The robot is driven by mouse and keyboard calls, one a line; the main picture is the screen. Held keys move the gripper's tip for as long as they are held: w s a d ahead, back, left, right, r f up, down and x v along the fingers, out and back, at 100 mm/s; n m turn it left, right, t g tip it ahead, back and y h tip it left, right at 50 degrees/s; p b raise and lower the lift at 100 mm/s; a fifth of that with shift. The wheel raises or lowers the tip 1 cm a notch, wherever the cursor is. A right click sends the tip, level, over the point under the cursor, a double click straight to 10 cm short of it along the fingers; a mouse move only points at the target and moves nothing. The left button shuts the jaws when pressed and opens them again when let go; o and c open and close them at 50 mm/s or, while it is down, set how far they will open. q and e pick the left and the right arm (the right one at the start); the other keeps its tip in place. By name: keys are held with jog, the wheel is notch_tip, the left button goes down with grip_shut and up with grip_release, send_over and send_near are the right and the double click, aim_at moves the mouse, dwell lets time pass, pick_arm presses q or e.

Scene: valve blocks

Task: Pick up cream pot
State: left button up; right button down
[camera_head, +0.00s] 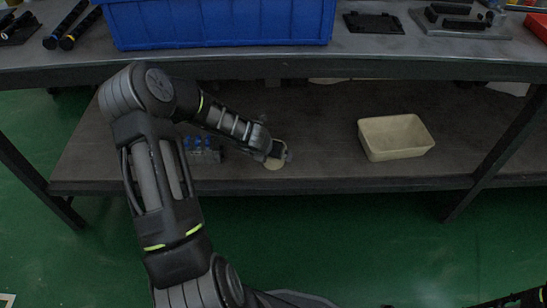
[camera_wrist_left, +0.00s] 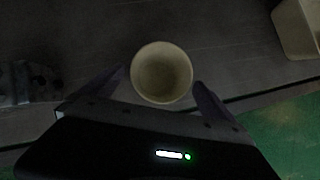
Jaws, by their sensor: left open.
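The cream pot (camera_head: 272,165) stands on the lower shelf near its front edge, mostly hidden by my left gripper in the head view. In the left wrist view the round cream pot (camera_wrist_left: 161,73) is seen from above, upright and empty inside. My left gripper (camera_head: 281,153) reaches down over it. In the wrist view its two fingers (camera_wrist_left: 160,90) are spread, one on each side of the pot's near part. Whether they touch it cannot be told. My right gripper is not in view.
A cream rectangular bin (camera_head: 395,138) stands on the shelf to the right. A grey block with blue parts (camera_head: 203,150) sits left of the gripper. The upper tabletop, with a blue crate (camera_head: 220,24), overhangs behind. The shelf between pot and bin is clear.

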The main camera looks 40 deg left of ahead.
pick_arm(q)
jog(key=b+x, duration=0.1)
jog(key=x, duration=0.3)
jog(key=shift+f, duration=0.1)
dwell(0.4)
jog(key=c, duration=1.4)
